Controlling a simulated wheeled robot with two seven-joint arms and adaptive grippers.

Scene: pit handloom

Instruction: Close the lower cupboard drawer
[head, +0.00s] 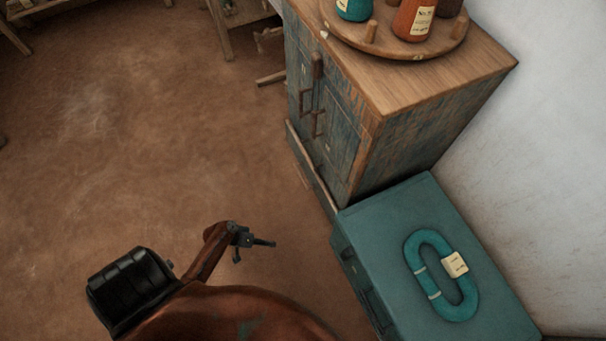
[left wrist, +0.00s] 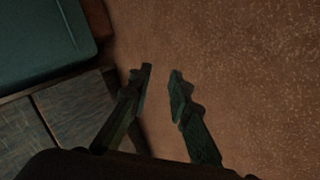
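The blue-grey worn wooden cupboard (head: 345,125) stands in the upper middle of the head view, with two doors shut. Its lower drawer (head: 311,170) shows as a long strip at the foot of the doors, with a pale top edge. It seems to stand a little proud of the doors; how far is unclear. My left gripper (head: 263,249) is open and empty over the floor, left of the teal chest and apart from the drawer. In the left wrist view its fingers (left wrist: 160,76) are spread with bare floor between them. My right gripper is not in view.
A teal chest (head: 382,215) stands against the cupboard's near side, with a teal skein (head: 412,262) on top. A white wall (head: 540,170) closes the right side. The brown floor (head: 120,150) is clear leftward.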

